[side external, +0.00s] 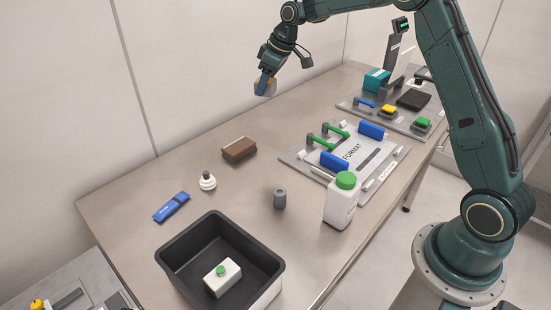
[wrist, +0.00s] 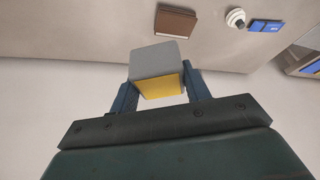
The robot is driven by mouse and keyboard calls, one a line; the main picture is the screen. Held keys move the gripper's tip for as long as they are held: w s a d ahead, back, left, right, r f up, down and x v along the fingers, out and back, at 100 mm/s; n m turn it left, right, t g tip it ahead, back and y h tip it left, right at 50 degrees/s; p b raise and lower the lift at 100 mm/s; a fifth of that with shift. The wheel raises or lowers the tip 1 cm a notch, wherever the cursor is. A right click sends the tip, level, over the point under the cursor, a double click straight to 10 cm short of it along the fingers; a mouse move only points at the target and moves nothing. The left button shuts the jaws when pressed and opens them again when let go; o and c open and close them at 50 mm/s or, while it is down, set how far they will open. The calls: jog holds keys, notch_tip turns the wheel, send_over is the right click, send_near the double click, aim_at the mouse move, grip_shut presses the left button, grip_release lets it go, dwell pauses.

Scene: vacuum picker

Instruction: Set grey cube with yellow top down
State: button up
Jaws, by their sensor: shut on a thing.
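The grey cube with a yellow top (wrist: 158,64) is between the two blue fingers of my gripper (wrist: 161,92) in the wrist view. Its yellow face points toward the wrist and its grey face away from it. In the side external view my gripper (side external: 265,84) is high above the far left part of the table (side external: 225,118), near the back wall.
Below lie a brown block (side external: 239,150), a white knobbed part (side external: 207,181), a blue item (side external: 171,207) and a grey cylinder (side external: 280,198). A black bin (side external: 176,262) holds a white bottle (side external: 222,278). A green-capped bottle (side external: 341,203) stands beside the FORMAT plate (side external: 297,157).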

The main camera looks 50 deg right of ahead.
jog(key=s+a+n+g+y, duration=0.3)
jog(key=s+a+n, duration=0.8)
jog(key=s+a, duration=0.3)
jog(key=n+g+h, duration=0.2)
jog(key=n+g, duration=0.2)
jog(key=n, duration=0.7)
send_over(309, 256)
jog(key=w+d, duration=0.1)
notch_tip(309, 256, down, 16)
jog(key=shift+f, duration=1.9)
jog(key=shift+f, duration=0.1)
jog(key=o, duration=1)
